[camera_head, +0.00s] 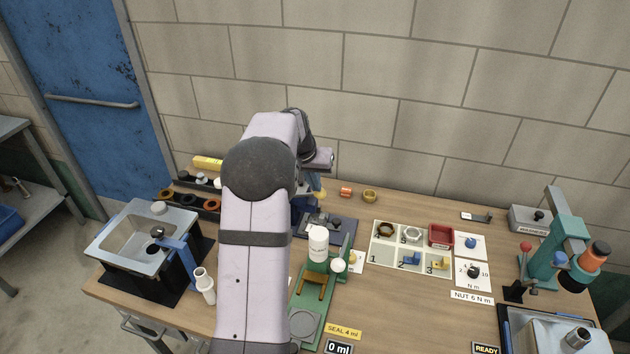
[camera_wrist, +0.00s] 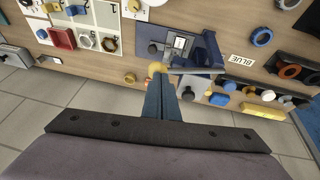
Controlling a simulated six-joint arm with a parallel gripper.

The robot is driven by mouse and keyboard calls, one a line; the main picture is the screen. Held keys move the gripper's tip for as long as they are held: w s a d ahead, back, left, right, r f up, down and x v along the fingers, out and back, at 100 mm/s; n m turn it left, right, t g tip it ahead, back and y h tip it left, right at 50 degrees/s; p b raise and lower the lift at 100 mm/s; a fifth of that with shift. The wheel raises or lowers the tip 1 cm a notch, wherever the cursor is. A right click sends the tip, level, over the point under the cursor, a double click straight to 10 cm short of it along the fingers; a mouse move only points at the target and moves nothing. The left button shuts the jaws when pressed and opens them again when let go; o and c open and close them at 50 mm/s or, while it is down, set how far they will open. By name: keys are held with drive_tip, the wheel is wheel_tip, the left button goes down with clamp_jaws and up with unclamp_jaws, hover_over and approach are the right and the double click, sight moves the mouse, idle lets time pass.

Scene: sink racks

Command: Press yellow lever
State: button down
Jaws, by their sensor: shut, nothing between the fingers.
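A round yellow knob (camera_wrist: 155,68), which looks like the yellow lever's end, lies right at my fingertips in the wrist view. A thin bar runs from beside it to the right, towards a dark blue fixture (camera_wrist: 208,50). In the head view the yellow knob (camera_head: 321,195) shows just below my gripper (camera_head: 315,183), beside the blue fixture's plate (camera_head: 338,226). My gripper (camera_wrist: 163,78) is shut and empty, its blue-grey fingers together. Its tips overlap the knob's edge in the wrist view; I cannot tell whether they touch. My arm hides much of the fixture in the head view.
A green fixture with a white bottle (camera_head: 318,244) stands in front. A numbered parts board (camera_head: 377,256) lies to the right, and a teal press (camera_head: 560,245) beyond it. A sink (camera_head: 150,235) stands at left. Orange and brass rings (camera_head: 369,196) lie near the wall.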

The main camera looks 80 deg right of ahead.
drive_tip(key=shift+s+f, duration=0.1)
idle(0.3)
drive_tip(key=shift+s+f+t, duration=0.2)
drive_tip(key=shift+t, duration=0.1)
drive_tip(key=shift+f, duration=0.1)
drive_tip(key=shift+s+f+t+b, duration=0.5)
drive_tip(key=shift+f+t+b, duration=0.1)
drive_tip(key=shift+f+b, duration=0.2)
wheel_tip(320, 180, down, 7)
drive_tip(key=s+t+b, duration=0.1)
drive_tip(key=s+b, duration=0.1)
drive_tip(key=b, duration=0.3)
drive_tip(key=shift+r+m+b, duration=0.2)
drive_tip(key=shift+m+b, duration=0.1)
drive_tip(key=shift+b, duration=0.05)
drive_tip(key=shift+a+f, duration=0.1)
drive_tip(key=shift+a, duration=0.1)
